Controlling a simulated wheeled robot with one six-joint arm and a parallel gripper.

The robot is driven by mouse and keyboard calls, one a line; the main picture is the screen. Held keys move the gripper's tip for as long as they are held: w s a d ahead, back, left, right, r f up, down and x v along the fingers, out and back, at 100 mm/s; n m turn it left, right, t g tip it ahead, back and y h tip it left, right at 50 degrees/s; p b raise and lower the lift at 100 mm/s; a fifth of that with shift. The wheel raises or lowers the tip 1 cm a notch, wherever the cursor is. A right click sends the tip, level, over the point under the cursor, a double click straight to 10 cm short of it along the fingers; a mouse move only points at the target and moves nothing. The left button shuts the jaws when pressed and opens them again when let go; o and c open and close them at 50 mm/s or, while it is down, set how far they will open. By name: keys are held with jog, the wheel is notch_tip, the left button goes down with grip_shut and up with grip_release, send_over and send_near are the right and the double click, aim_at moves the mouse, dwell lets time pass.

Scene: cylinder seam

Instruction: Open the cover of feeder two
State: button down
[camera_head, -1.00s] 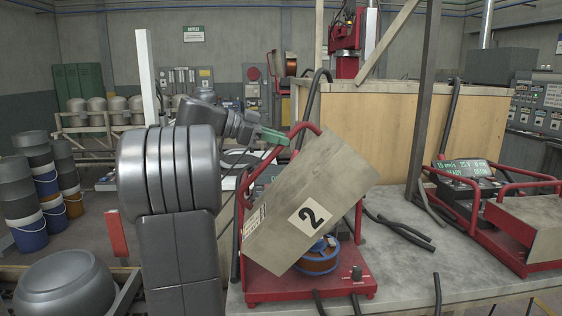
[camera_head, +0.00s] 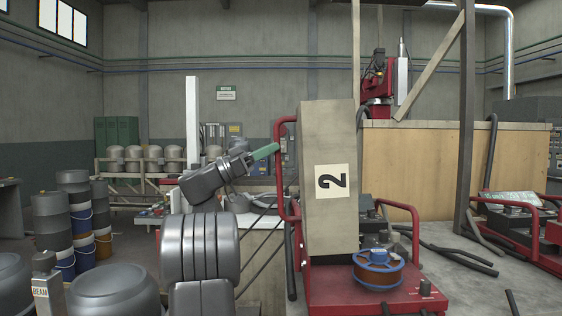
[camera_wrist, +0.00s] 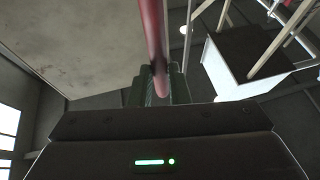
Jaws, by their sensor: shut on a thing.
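Feeder two is a red-framed machine (camera_head: 365,290) on the table. Its beige cover (camera_head: 325,225), marked with a 2, stands close to upright at the machine's left side. A red bar handle (camera_head: 283,125) runs along the cover's left edge. My gripper (camera_head: 264,151) reaches this handle from the left. In the wrist view my gripper (camera_wrist: 160,88) is shut on the red handle (camera_wrist: 152,40), and the cover (camera_wrist: 75,35) fills the upper left. A blue-rimmed spool of copper wire (camera_head: 378,268) shows uncovered on the machine's base. The far side of the cover is hidden.
Another red-framed feeder (camera_head: 535,220) stands at the right on the grey table (camera_head: 450,285). Black hoses (camera_head: 455,255) lie between the feeders. A wooden panel (camera_head: 415,160) and a dark post (camera_head: 467,120) stand behind. Stacked drums (camera_head: 75,215) stand at the left.

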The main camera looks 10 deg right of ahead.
jog(key=shift+w+a+f+h+b, duration=0.1)
jog(key=shift+a+f+h+b, duration=0.15)
jog(key=shift+a, duration=0.1)
jog(key=shift+w+a+f+h+b, duration=0.1)
jog(key=shift+a+h+b, duration=0.05)
jog(key=shift+a+b, duration=0.15)
jog(key=c, duration=1.4)
grip_release()
jog(key=shift+o, duration=0.2)
jog(key=b+v, duration=0.1)
jog(key=v, duration=1.2)
jog(key=shift+a+f, duration=0.25)
jog(key=shift+a, duration=0.05)
jog(key=shift+d+r, duration=0.1)
